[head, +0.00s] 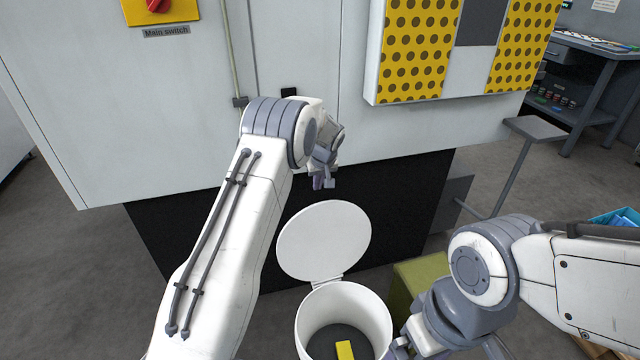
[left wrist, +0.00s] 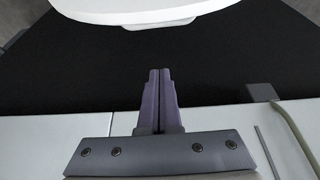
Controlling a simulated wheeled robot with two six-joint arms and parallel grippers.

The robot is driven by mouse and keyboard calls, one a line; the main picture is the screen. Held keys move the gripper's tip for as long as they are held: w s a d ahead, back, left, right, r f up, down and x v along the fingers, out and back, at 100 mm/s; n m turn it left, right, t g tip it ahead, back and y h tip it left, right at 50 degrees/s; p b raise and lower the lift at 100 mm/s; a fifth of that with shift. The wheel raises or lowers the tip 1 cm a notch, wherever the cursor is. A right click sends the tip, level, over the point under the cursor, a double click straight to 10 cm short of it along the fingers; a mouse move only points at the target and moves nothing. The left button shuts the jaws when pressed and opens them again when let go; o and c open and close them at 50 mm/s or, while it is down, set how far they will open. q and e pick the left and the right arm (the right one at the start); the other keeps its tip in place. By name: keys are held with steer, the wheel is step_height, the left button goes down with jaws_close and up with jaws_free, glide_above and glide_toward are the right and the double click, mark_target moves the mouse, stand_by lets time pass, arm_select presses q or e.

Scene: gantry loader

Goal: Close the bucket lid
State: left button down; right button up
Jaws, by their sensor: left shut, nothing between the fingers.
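A white bucket (head: 380,315) stands on the floor at the bottom middle of the head view. Its round white lid (head: 322,240) is open, standing up from the hinge at the bucket's far rim. My left gripper (head: 323,183) is shut and empty, above and behind the lid's top edge. In the left wrist view its purple fingers (left wrist: 158,75) are pressed together, apart from the lid (left wrist: 140,8) at the top. A yellow piece (head: 345,350) lies inside the bucket. My right gripper (head: 402,348) is by the bucket's right rim, its fingers too unclear to read.
A pale machine cabinet (head: 180,120) with a black lower front (head: 400,205) stands close behind the lid. A green box (head: 420,276) stands right of the bucket. A small grey stand (head: 537,128) is at the right. Grey floor is clear at the left.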

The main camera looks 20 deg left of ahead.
arm_select(q)
steer(key=shift+s+d+f+b, duration=0.1)
steer(key=shift+s+d+f, duration=0.15)
steer(key=shift+f, duration=0.7)
steer(key=shift+s+d+f+b, duration=0.1)
steer(key=shift+s+f+b, duration=0.1)
steer(key=shift+f, duration=0.75)
steer(key=shift+s+d+f+b, duration=0.1)
steer(key=shift+s+d+f, duration=0.15)
steer(key=shift+f, duration=0.7)
